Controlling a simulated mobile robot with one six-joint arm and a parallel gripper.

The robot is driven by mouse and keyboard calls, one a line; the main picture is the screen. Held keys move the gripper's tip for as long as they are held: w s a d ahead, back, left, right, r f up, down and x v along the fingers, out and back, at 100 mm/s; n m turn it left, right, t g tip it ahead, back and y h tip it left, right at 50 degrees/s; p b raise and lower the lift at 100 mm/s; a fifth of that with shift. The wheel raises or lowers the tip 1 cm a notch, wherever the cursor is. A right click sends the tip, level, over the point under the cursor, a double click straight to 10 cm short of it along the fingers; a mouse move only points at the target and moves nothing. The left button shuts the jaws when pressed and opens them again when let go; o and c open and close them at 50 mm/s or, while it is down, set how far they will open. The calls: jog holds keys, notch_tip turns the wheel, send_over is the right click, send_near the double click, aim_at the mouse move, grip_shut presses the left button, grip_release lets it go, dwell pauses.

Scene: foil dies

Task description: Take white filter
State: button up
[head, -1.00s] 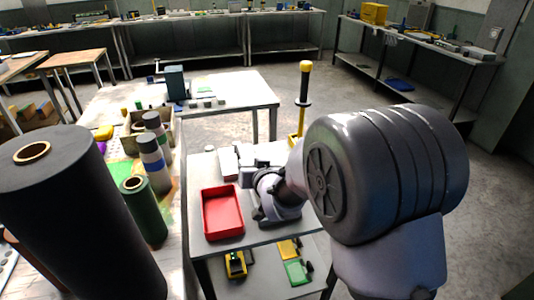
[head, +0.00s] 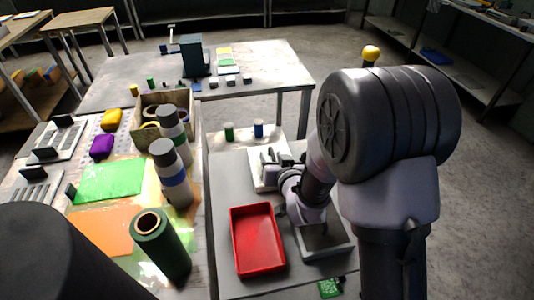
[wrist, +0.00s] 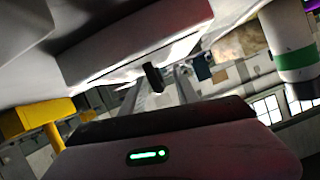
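No object is clearly recognisable as the white filter. A white flat piece (head: 265,172) lies on the grey side table (head: 228,165) in the head view, partly hidden behind my arm; I cannot tell whether it is the filter. My gripper (head: 277,160) appears to be over or beside this piece, small and partly covered by my own wrist. In the wrist view a pale surface fills the top, and the gripper body with a green light fills the bottom. The fingertips are not clear there, and I cannot make out anything held.
A red tray (head: 238,240) and a grey tray (head: 328,250) stand on the side table. Small green (head: 229,131) and blue (head: 258,128) cylinders stand at its back. The left bench holds a green roll (head: 160,245), bottles (head: 172,178) and a box (head: 150,100).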

jog(key=shift+s+d+r, duration=0.1)
jog(key=shift+s+r, duration=0.05)
jog(key=shift+s, duration=0.1)
jog(key=shift+c, duration=0.5)
grip_shut()
dwell(0.8)
